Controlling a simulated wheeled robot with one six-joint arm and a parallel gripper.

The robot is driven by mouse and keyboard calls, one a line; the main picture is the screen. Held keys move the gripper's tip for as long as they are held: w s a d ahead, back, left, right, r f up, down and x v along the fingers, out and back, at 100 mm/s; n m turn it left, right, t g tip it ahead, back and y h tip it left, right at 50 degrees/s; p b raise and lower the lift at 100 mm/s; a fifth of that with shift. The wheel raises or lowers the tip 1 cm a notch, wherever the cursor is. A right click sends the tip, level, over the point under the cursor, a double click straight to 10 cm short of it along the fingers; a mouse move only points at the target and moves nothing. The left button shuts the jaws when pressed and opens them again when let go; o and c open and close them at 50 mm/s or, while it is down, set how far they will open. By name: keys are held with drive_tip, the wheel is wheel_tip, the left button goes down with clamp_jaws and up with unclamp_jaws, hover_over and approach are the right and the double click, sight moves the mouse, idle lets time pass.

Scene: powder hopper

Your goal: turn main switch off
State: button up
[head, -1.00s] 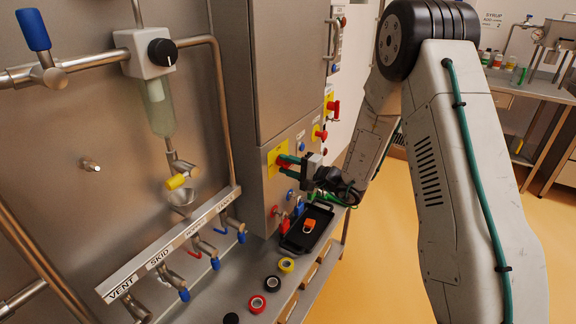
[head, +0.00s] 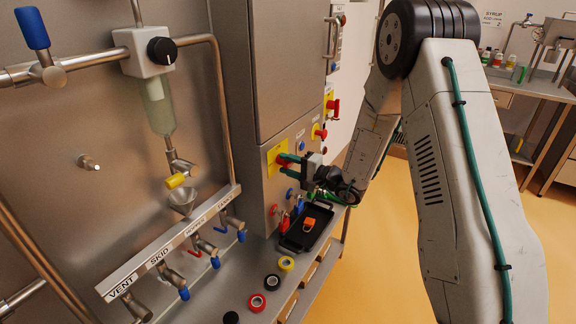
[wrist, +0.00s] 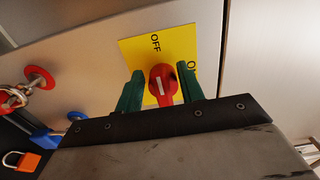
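The main switch is a red rotary knob (wrist: 165,98) with a white mark, on a yellow plate (wrist: 130,52). The plate reads OFF at the top of the wrist view, with a partly covered word starting with O at right. The white mark stands nearly upright in the picture, roughly in line with OFF. My gripper (wrist: 160,80) has its green fingers on either side of the knob, apart, with no clear clamping contact. In the head view, my gripper (head: 290,161) is at the yellow plate (head: 274,158) on the cabinet front and partly hides the knob.
Another red switch (head: 320,132) on yellow is farther along the panel. A black tray (head: 291,243) with an orange padlock (head: 308,224) lies on the bench under my gripper. Tape rolls (head: 257,303) lie nearer. Open floor is at right.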

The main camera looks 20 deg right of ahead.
drive_tip(key=v, duration=0.7)
drive_tip(key=shift+s+d, duration=0.2)
drive_tip(key=shift+s, duration=0.1)
drive_tip(key=s+a+r+n+g, duration=0.1)
drive_tip(key=s+a+r+g, duration=0.15)
drive_tip(key=s+g, duration=0.3)
drive_tip(key=s+a+r+n+g+y, duration=0.1)
drive_tip(key=s+a+g, duration=0.25)
drive_tip(key=s, duration=0.35)
drive_tip(key=s+a+r+n+g, duration=0.1)
drive_tip(key=s+a+g, duration=0.2)
drive_tip(key=s+g, duration=0.25)
drive_tip(key=s+d+r+n+t+h, duration=0.1)
drive_tip(key=s+d+r+n+h, duration=0.2)
drive_tip(key=s+r+h, duration=0.3)
drive_tip(key=s+d+r+n+t+h, duration=0.1)
drive_tip(key=s+d+r+n+h, duration=0.2)
drive_tip(key=s, duration=1.1)
wheel_tip(320, 180, up, 3)
drive_tip(key=d+h, duration=0.2)
drive_tip(key=h, duration=0.2)
drive_tip(key=shift+r+n, duration=0.25)
drive_tip(key=shift+n, duration=0.05)
drive_tip(key=shift+s+d+t, duration=0.1)
drive_tip(key=shift+t, duration=0.15)
